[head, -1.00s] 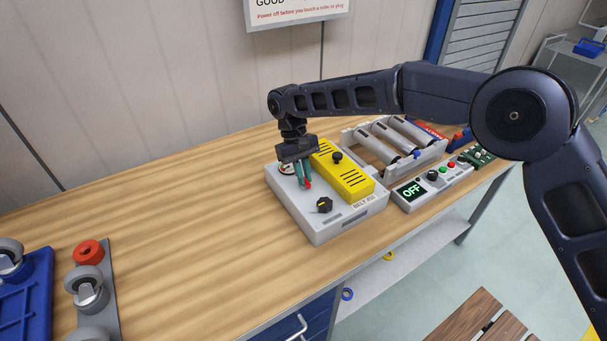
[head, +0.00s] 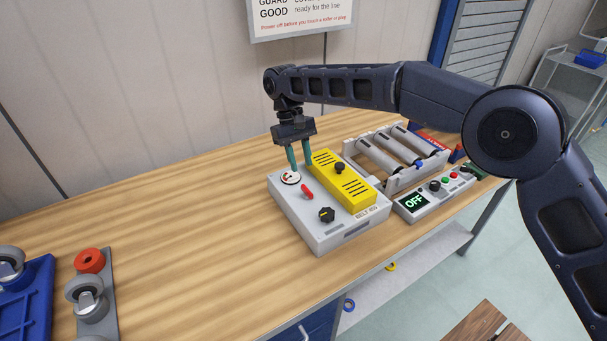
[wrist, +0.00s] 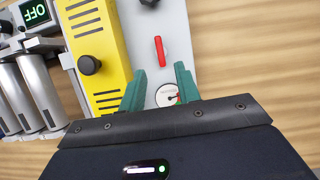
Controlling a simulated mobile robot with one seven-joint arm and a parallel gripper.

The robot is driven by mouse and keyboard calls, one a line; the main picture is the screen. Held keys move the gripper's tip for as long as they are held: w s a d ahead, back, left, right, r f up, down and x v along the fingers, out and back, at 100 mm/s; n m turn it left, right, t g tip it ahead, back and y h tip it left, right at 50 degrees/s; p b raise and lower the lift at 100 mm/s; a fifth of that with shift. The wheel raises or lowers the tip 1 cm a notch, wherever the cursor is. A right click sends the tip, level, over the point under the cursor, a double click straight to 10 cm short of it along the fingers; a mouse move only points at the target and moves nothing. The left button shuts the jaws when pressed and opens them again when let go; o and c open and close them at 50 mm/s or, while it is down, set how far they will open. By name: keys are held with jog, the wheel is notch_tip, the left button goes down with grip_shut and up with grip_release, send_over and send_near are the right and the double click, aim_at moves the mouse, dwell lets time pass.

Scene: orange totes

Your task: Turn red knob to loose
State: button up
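The red knob (head: 307,191) is a narrow bar on top of the grey box (head: 313,222). It also shows in the wrist view (wrist: 160,52), lying along the picture's upright direction. My gripper (head: 299,167) is above the box, with its green fingers apart and nothing between them. In the wrist view my gripper (wrist: 158,85) points towards the knob, and the knob stands clear beyond the fingertips. A round white gauge with a red mark (head: 290,177) sits on the box near the fingers. Any lettering around the knob is too small to read.
A yellow cover (head: 340,178) with a black knob fills the box's right side. A black knob (head: 327,214) sits at its front. A roller unit (head: 390,155) and a control panel reading OFF (head: 414,202) stand to the right.

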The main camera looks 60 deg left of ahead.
jog(key=v, duration=0.3)
dwell(0.6)
